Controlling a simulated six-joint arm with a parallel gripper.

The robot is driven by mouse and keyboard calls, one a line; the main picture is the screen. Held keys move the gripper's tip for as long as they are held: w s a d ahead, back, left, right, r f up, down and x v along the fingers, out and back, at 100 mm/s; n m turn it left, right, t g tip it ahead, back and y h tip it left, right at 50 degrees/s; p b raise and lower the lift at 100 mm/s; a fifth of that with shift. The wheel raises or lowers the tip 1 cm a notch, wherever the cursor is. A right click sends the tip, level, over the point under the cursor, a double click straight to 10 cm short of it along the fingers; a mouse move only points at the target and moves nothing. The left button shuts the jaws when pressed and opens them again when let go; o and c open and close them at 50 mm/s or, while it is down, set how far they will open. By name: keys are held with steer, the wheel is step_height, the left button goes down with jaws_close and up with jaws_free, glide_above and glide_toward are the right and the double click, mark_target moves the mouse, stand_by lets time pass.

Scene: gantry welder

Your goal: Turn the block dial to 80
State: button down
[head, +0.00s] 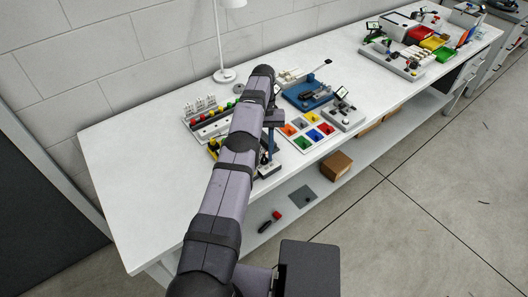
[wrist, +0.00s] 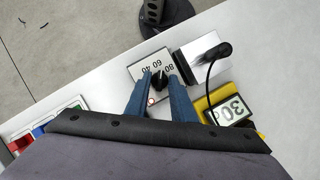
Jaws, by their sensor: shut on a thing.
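The block dial (wrist: 136,71) is a light block with a black knob (wrist: 160,82) and printed numbers including 40, 60 and 80, upside down in the wrist view. My gripper (wrist: 160,76) has blue fingers on both sides of the knob and is shut on it. The knob's exact pointer direction is too small to read. In the head view my arm comes down over the bench's near edge, with my gripper (head: 267,157) low at the dial, which is mostly hidden there.
Colored bins (head: 308,131) stand to the right on the white bench (head: 125,165). The bench's left end is clear.

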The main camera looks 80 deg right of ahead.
steer(key=c, duration=1.9)
jaws_free()
steer(key=shift+o, duration=0.2)
steer(key=shift+r, duration=0.1)
steer(key=shift+r, duration=0.5)
step_height(320, 180, up, 9)
steer(key=p, duration=0.7)
steer(key=shift+f, duration=0.1)
